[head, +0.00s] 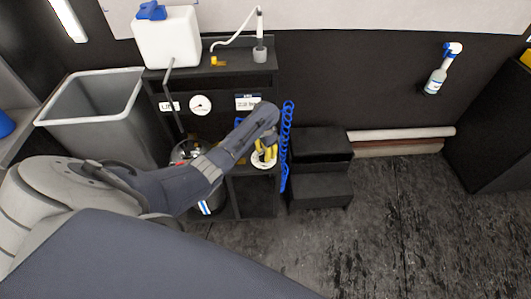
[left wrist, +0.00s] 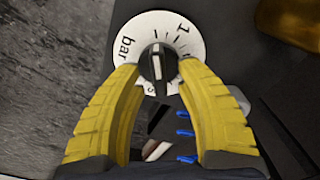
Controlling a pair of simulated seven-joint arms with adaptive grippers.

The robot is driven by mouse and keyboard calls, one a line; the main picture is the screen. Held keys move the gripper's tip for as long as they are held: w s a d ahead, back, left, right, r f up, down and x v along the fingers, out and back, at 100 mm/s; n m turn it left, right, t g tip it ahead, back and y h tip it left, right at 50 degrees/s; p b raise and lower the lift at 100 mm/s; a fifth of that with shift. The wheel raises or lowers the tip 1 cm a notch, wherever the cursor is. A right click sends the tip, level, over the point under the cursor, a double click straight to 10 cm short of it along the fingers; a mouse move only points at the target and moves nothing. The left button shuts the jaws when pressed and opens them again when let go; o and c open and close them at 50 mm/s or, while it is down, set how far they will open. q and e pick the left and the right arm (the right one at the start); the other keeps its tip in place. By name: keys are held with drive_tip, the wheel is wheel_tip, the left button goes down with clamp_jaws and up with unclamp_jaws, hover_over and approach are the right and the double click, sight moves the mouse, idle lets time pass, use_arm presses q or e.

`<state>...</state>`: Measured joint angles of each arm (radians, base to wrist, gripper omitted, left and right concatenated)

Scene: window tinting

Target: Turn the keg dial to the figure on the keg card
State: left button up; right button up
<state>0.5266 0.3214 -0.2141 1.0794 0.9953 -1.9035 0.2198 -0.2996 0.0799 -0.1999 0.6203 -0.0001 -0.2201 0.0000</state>
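The keg dial (left wrist: 196,38) has a white face with the figure 1 at the upper right, "bar" at the left and a partly covered figure at the bottom. Its black knob (left wrist: 157,66) has a white mark pointing up in the left wrist view. The yellow fingertips of my left gripper (left wrist: 158,72) stand apart on either side of the knob, very close to it; contact is unclear. In the head view my left gripper (head: 265,152) covers part of the dial. A white card (head: 247,102) hangs on the dark cabinet; its print is too small to read, and whether it is the keg card is unclear.
A white gauge (head: 200,105) and another label (head: 169,106) are on the cabinet. A blue coiled hose (head: 286,145) hangs right of the gripper, beside black steps (head: 320,190). A grey bin (head: 95,105) stands left. The floor at the right is clear.

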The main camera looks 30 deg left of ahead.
use_arm(q)
drive_tip(key=shift+o, duration=0.4)
clamp_jaws()
drive_tip(key=shift+m, duration=0.4)
drive_tip(key=m, duration=0.3)
drive_tip(key=shift+s+d, duration=0.1)
drive_tip(key=m, duration=0.4)
drive_tip(key=shift+s+d+m, duration=0.1)
drive_tip(key=shift+s+m, duration=0.05)
drive_tip(key=shift+m, duration=0.15)
drive_tip(key=m, duration=0.3)
drive_tip(key=shift+s+m, duration=0.15)
drive_tip(key=shift+m, duration=0.15)
drive_tip(key=shift+s+m, duration=0.15)
drive_tip(key=shift+m, duration=1.65)
drive_tip(key=shift+d, duration=0.1)
